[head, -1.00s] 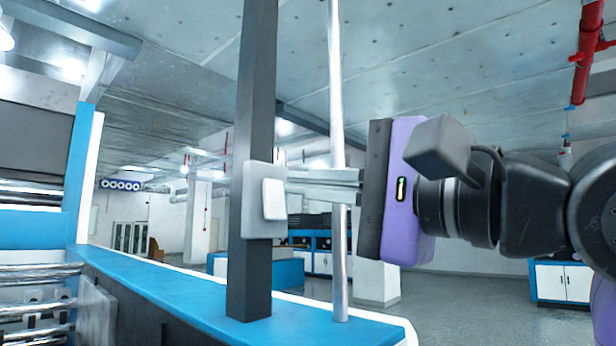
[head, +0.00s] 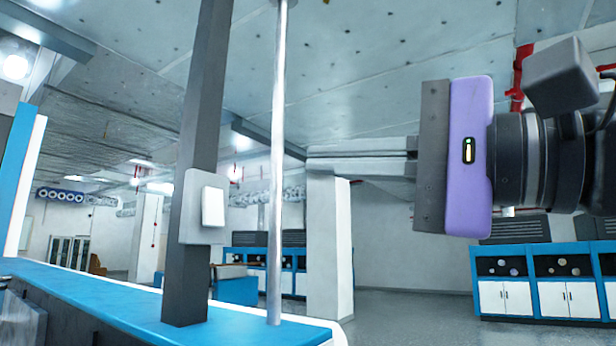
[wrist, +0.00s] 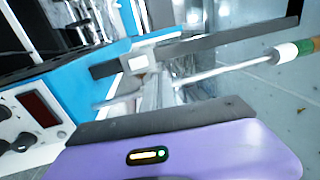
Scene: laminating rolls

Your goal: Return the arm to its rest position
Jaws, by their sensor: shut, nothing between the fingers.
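My gripper (head: 311,158) has a purple body and a dark front plate, and it points left in the head view. Its two grey fingers lie together with nothing between them. The fingertips stand in open air to the right of a grey post (head: 192,130) and a thin shiny pole (head: 278,150), apart from both in that picture. A grey box with a white plate (head: 205,208) is fixed to the post. In the wrist view, the purple body fills the bottom, and the post (wrist: 225,38) and the box (wrist: 139,63) show beyond the fingers.
A blue-topped machine ledge (head: 120,300) runs along the lower left under the post and pole. In the wrist view a panel with dark knobs and a display (wrist: 38,108) is at the left. White-and-blue cabinets (head: 545,290) stand far back right. Open floor lies between.

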